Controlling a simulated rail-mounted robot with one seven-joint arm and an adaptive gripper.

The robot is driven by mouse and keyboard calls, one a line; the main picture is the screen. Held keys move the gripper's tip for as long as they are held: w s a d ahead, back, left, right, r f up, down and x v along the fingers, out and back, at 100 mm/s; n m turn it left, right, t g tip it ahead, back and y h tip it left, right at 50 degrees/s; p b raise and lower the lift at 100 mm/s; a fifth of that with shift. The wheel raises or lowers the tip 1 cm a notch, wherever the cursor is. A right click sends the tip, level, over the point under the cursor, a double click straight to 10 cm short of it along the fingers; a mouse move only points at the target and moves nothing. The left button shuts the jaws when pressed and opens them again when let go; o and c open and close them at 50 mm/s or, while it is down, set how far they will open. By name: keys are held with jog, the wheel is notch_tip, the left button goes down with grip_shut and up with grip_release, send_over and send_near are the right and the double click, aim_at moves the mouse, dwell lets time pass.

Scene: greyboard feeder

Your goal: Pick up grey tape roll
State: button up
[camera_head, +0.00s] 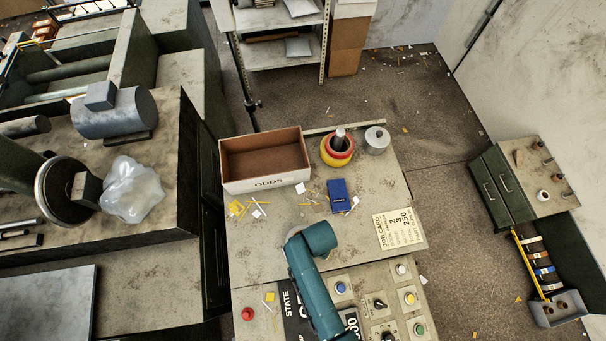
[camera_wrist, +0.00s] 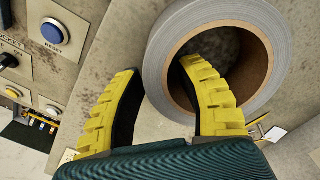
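The grey tape roll (camera_wrist: 172,32) shows in the camera_wrist view, a wide grey ring with a brown cardboard core, resting on the worn bench top. My gripper (camera_wrist: 160,70) has two yellow ribbed fingers spread apart. The right finger reaches over the roll's hole, and the left finger is outside the ring, with the near wall of the roll between them. A gap shows between the left finger and the roll. Whether the right finger touches the core I cannot tell. In the camera_head view my teal arm hides the gripper and most or all of the roll.
An open ODDS box (camera_head: 265,183), a red and yellow roll (camera_head: 337,158), a metal canister (camera_head: 377,140), a blue box (camera_head: 338,194) and a job card (camera_head: 399,229) lie beyond my arm. A button panel (camera_head: 385,305) is close beside it.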

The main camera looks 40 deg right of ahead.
grip_shut()
jog(key=shift+r, duration=0.1)
